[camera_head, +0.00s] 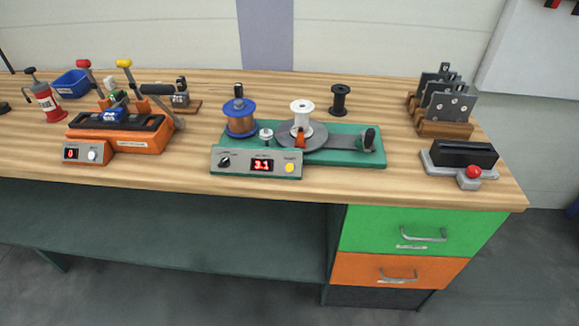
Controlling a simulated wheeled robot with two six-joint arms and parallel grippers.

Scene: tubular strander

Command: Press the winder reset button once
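The winder (345,158) stands on the middle of the workbench, with a green base and a grey front panel. A round yellow button (290,167) sits at the right end of that panel, under a small label that seems to read RESET. A red-lit display (262,165) left of the button reads 3.1, and a black knob (224,162) is at the panel's left end. A blue-flanged copper spool (240,118) and a white spool (302,112) stand on the base. Nothing covers the button. Neither of my grippers is in view.
An orange machine (120,137) with its own display and knob stands left on the wooden workbench (400,185). A grey-based device with a red button (473,171) and a rack of plates (445,110) stand right. A black spool (340,98) is behind the winder.

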